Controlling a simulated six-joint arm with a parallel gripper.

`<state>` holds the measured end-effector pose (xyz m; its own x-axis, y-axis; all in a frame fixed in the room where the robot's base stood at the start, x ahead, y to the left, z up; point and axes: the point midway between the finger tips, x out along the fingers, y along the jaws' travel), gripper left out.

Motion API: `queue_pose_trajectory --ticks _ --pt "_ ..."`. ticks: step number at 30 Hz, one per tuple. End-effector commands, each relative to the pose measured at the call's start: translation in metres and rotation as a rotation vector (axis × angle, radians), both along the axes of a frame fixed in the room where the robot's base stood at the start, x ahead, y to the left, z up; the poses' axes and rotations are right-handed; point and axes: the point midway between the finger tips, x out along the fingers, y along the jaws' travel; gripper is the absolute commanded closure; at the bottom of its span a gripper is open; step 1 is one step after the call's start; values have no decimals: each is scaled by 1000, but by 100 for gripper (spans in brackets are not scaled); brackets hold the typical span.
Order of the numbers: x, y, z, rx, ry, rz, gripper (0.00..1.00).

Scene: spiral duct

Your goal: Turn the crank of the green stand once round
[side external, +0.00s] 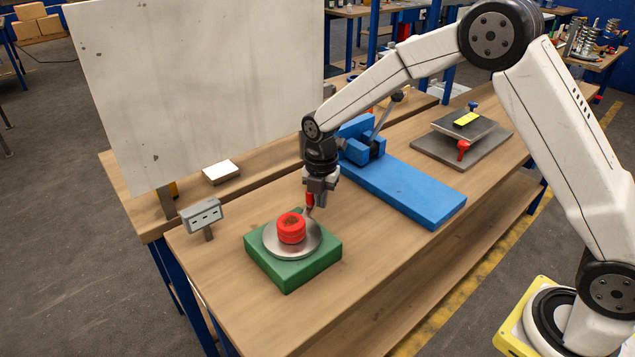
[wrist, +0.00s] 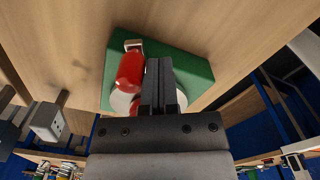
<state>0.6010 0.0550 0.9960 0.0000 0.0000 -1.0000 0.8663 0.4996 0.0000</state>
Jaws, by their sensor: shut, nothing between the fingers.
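The green stand (side external: 295,278) is a square block on the wooden bench, with a round silver disc (side external: 273,243) and a red ribbed cylinder (side external: 291,228) on top. A red crank handle (side external: 310,199) stands at the disc's far right edge. In the wrist view the red handle (wrist: 130,72) lies just left of my fingers, over the green stand (wrist: 188,68). My gripper (side external: 321,188) points down at the handle, its fingers together and empty; it also shows in the wrist view (wrist: 161,63). I cannot tell whether the fingers touch the handle.
A blue fixture (side external: 405,190) with a lever stands behind and right of my gripper. A grey box on a post (side external: 203,215) is left of the stand. A white panel (side external: 200,90) rises behind. The bench front right of the stand is clear.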

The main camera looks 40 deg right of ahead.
Motion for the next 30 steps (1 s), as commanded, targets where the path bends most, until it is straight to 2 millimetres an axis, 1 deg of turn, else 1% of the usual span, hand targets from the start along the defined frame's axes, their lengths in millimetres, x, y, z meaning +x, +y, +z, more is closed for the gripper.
queue_pose_trajectory --ticks 3,6,17,25,30 --pt "8 2 0 0 0 0 100" --pt "12 3 0 0 0 0 100" --pt "14 4 0 0 0 0 100" --pt "27 10 0 0 -1 0 100" --pt "31 13 0 0 0 1 100"
